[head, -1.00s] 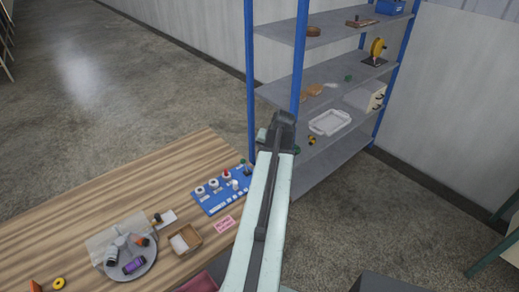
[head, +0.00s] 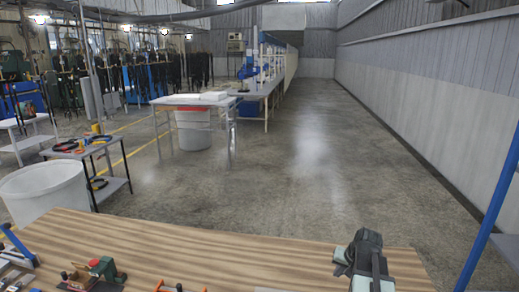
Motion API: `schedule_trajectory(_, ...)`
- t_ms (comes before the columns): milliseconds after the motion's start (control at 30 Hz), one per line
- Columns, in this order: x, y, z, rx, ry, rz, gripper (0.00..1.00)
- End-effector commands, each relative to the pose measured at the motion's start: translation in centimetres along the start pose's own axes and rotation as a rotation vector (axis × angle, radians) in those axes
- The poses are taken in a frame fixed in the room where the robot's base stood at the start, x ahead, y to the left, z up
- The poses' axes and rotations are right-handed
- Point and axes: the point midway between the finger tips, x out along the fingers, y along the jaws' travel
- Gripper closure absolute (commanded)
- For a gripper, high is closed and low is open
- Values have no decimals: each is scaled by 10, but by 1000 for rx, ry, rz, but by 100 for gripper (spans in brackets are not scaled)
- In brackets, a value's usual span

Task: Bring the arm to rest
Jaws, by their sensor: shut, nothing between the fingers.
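My arm rises from the bottom edge of the head view, right of centre. My gripper (head: 343,261) is at its upper end, dark grey and pale green, above the far right part of the wooden table (head: 230,255). It is shut and holds nothing. It is clear of the objects on the table. The lower part of the arm is cut off by the frame edge.
A green and brown device (head: 103,271) and an orange-ended tool lie at the table's near left. A blue shelf post (head: 492,205) stands at right. A white bin (head: 45,190) and a small cart (head: 115,183) stand at left. The floor (head: 300,165) beyond is open.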

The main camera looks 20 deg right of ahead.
Motion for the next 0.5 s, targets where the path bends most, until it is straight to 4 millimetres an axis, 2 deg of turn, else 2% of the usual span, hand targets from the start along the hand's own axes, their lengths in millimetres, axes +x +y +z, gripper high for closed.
schedule_trajectory(33,10,-47,15,-75,-31,-13,100)
schedule_trajectory(100,20,-103,40,-174,-76,-22,100)
schedule_trajectory(167,27,-149,65,-259,-115,-27,100)
schedule_trajectory(200,30,-177,84,-317,-142,-27,100)
schedule_trajectory(300,34,-236,136,-454,-206,-18,100)
schedule_trajectory(400,32,-272,182,-564,-262,7,100)
schedule_trajectory(500,26,-282,219,-638,-316,56,100)
